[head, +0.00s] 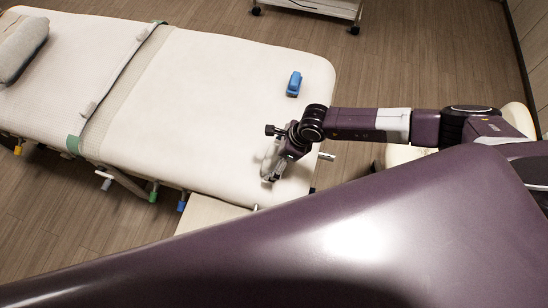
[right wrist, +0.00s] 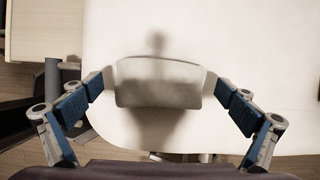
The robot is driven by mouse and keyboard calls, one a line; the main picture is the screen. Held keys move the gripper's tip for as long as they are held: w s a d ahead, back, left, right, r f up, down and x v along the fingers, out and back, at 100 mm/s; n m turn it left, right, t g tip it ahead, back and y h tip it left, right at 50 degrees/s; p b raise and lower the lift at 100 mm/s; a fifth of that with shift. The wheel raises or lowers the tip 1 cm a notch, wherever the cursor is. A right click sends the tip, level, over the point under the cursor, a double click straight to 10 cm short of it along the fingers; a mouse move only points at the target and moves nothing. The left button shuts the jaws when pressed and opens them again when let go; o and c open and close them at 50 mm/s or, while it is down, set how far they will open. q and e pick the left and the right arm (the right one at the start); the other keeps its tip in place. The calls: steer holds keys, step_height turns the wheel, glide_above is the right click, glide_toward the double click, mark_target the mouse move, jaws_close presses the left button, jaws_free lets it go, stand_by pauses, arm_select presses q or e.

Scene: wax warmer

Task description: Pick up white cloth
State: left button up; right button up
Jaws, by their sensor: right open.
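A pale, folded, rounded-rectangular thing, which looks like the white cloth (right wrist: 158,84), shows in the right wrist view on the white bed surface. My right gripper (right wrist: 159,80) is open, with one finger at each side of the cloth. The fingertips are very close to its left and right ends; I cannot tell whether they touch. In the head view my right gripper (head: 270,168) is low over the near right corner of the bed (head: 225,105). The cloth is mostly hidden there by the gripper. My left gripper is not in view.
A small blue object (head: 294,84) lies on the bed beyond my right gripper. A grey pillow (head: 22,50) is at the far left end. A wheeled cart (head: 318,8) stands behind the bed. The middle of the bed is clear.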

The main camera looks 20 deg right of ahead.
mark_target(274, 158)
steer(key=shift+f, duration=0.15)
steer(key=c, duration=1.2)
step_height(274, 158, up, 20)
steer(key=b, duration=0.3)
steer(key=o, duration=0.5)
steer(key=c, duration=0.4)
